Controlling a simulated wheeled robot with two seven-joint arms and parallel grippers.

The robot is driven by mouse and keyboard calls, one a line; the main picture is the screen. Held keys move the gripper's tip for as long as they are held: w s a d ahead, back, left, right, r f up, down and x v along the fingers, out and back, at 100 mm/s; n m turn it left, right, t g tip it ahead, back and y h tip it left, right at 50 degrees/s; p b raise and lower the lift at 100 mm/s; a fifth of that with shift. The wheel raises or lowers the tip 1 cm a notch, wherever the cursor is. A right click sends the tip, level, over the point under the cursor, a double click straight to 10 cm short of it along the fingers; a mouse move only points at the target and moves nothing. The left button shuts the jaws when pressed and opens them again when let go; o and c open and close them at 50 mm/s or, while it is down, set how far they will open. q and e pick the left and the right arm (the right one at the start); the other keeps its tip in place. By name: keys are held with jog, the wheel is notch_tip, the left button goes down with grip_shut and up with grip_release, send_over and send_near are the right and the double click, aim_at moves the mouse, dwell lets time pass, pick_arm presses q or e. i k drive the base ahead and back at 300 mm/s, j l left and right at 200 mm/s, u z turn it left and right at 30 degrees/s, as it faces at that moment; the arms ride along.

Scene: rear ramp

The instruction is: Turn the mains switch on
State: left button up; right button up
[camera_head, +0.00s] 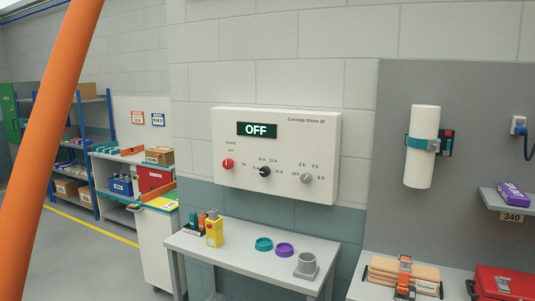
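A white control box (275,155) hangs on the block wall in the middle of the view. Its dark display (257,130) reads OFF in white letters. Below it at the left is a red knob (228,163), with small lettering above it that seems to read mains and off. A black knob (265,171) sits at the middle among numbered marks. A grey knob (306,178) sits at the right with its own marks. The exact pointing of the red knob is too small to tell. Neither of my grippers is in view.
A white table (255,255) below the box holds a yellow bottle (214,229), teal and purple rings, and a grey cup-like holder (306,264). Shelves stand at the left. A white cylinder (422,147) hangs at the right. A thick orange tube crosses the left side close up.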

aim_at(227, 164)
jog(key=i+j, duration=0.3)
jog(key=i, duration=0.25)
jog(key=i+j+z, duration=0.1)
jog(key=i+j, duration=0.25)
jog(key=i, duration=0.15)
jog(key=i+j, duration=0.35)
jog(key=i, duration=0.2)
jog(key=z, duration=0.05)
